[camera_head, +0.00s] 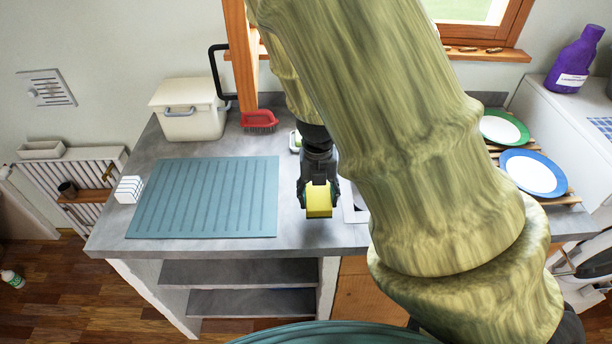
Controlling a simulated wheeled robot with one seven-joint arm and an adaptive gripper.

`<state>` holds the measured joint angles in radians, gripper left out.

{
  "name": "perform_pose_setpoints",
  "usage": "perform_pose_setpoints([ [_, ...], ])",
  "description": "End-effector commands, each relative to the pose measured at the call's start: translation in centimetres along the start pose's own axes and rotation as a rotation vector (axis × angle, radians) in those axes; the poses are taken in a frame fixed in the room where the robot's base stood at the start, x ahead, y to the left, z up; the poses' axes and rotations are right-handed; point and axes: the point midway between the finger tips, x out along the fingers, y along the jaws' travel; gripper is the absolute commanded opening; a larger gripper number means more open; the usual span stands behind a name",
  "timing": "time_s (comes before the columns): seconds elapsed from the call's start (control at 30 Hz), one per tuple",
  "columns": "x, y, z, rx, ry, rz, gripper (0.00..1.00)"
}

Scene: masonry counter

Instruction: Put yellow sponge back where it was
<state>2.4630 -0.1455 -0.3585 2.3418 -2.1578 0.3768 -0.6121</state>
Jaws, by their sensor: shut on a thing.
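My gripper (318,190) is shut on the yellow sponge (319,202) and points down. The sponge is between the two fingers, over the front part of the grey counter (260,245), to the right of the teal ribbed mat (205,197). I cannot tell from this one view how high the sponge is above the counter. My arm hides much of the counter to the right of the gripper.
A red brush (259,120) and a cream bin (188,112) stand at the back. A white striped block (129,190) stands left of the mat. Plates (534,173) stand on a wooden rack at right. The teal mat is clear.

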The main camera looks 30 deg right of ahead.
Motion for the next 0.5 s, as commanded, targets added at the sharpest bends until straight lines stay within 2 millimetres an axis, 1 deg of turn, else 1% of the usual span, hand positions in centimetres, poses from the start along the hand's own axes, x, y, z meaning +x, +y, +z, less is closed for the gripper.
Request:
perform_pose_setpoints([
  [0.03,0.0,0.2,1.1,-0.002,-0.001,0.000,0.47],
  [0.3,0.5,1.4,6.3,0.000,-0.001,0.001,0.47],
  [0.4,0.6,1.7,7.7,0.001,0.000,0.000,0.47],
  [0.5,0.6,1.9,8.6,0.001,0.000,0.001,0.47],
])
